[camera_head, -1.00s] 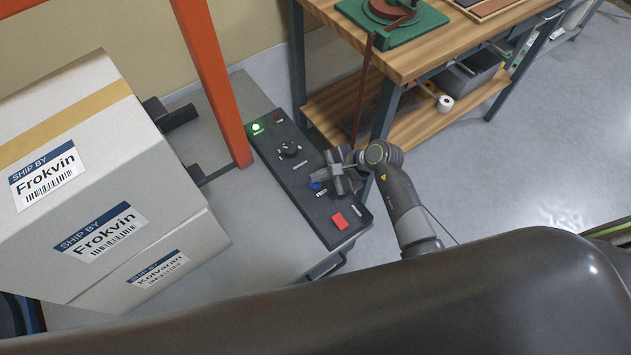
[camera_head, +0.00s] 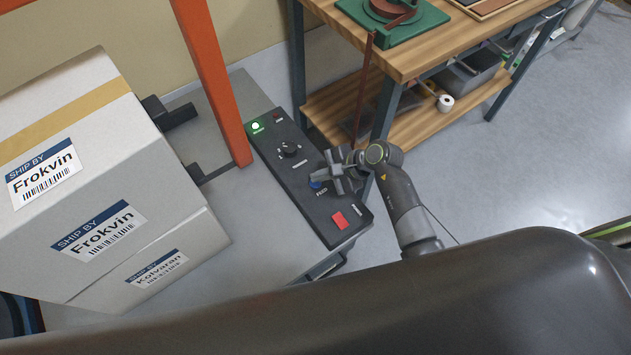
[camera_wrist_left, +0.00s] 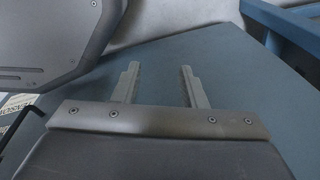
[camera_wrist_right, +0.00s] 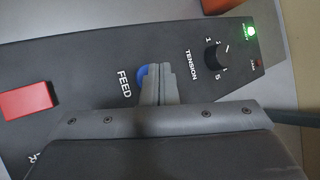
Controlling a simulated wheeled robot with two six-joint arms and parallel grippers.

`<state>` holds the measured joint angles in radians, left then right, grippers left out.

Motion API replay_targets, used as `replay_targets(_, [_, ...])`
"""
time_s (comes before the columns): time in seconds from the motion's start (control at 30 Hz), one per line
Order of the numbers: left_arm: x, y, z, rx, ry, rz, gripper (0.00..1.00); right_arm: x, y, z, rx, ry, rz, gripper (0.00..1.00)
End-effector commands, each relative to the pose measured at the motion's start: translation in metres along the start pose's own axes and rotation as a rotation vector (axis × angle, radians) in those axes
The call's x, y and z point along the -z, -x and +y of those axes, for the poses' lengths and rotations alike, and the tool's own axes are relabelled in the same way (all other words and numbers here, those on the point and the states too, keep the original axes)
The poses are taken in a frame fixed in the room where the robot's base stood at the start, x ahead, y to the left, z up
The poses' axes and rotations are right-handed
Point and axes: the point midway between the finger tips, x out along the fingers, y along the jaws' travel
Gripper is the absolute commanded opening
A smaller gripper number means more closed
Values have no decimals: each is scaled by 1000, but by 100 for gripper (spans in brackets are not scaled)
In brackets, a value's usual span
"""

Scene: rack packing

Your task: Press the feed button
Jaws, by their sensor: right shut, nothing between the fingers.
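The feed button is blue and round, on a dark control panel (camera_head: 290,165), beside the word FEED. In the head view the button (camera_head: 316,184) shows only partly, beside my right gripper (camera_head: 326,178). In the right wrist view the shut fingers (camera_wrist_right: 160,72) lie over part of the blue button (camera_wrist_right: 142,76). I cannot tell whether the tips touch it. My right gripper holds nothing. My left gripper (camera_wrist_left: 158,82) shows only in the left wrist view, with its fingers apart and nothing between them.
The panel also has a red button (camera_wrist_right: 27,101), a TENSION knob (camera_wrist_right: 217,55) and a lit green lamp (camera_wrist_right: 250,31). A wooden workbench (camera_head: 410,60) stands behind the right arm.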

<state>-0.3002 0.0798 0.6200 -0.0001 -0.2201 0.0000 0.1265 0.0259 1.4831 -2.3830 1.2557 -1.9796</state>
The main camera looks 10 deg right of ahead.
Motion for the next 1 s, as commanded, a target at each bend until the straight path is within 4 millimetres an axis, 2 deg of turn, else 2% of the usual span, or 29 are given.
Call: replay_targets(1.0, [-1, -11, 1, 0, 0, 0, 38, 5, -7, 5, 0, 0, 0, 0])
